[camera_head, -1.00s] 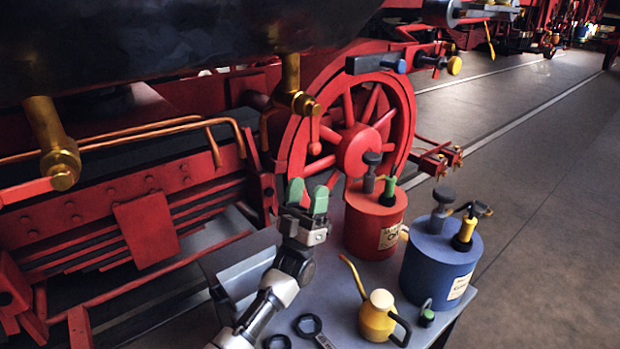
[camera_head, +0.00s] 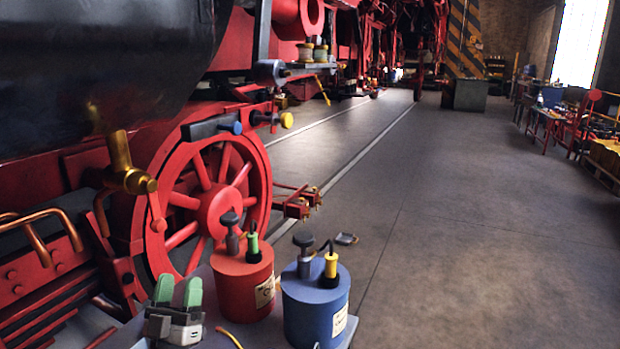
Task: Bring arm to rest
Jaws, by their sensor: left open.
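My left gripper (camera_head: 178,292) shows at the bottom left of the head view, with two green fingertips pointing up and a gap between them. It is open and empty. It is left of the red can (camera_head: 243,292) and apart from it. The blue can (camera_head: 315,312) stands just right of the red can. Both stand on a grey table (camera_head: 127,338), which is mostly cut off by the lower edge. My right gripper is not in view.
The red locomotive wheel (camera_head: 208,208) stands behind the cans, under a dark boiler (camera_head: 100,60). The yellow oil can's spout tip (camera_head: 229,337) shows at the bottom edge. Open floor (camera_head: 450,230) lies to the right. Workbenches (camera_head: 545,122) stand far right.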

